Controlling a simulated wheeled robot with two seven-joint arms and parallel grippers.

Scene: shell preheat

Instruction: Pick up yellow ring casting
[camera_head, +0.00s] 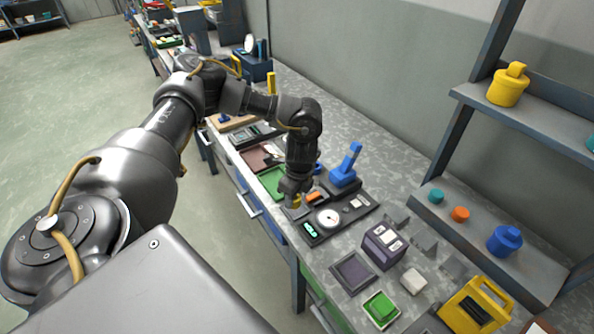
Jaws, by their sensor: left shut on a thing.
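My left arm comes in from the left and reaches down over the workbench. My left gripper (293,204) is shut low over the dark panel with the round white dial. A small yellow piece (297,201) shows at its fingertips, and I take it for the yellow ring casting. The gripper hides most of it, so its ring shape is not clear. I cannot tell whether it touches the surface below. My right gripper is not in view.
The dark dial panel (325,222), a blue upright device (346,167) and a purple box (383,246) stand close by. A yellow case (474,307) is at the front right. A shelf (525,112) with a yellow pot rises at right.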

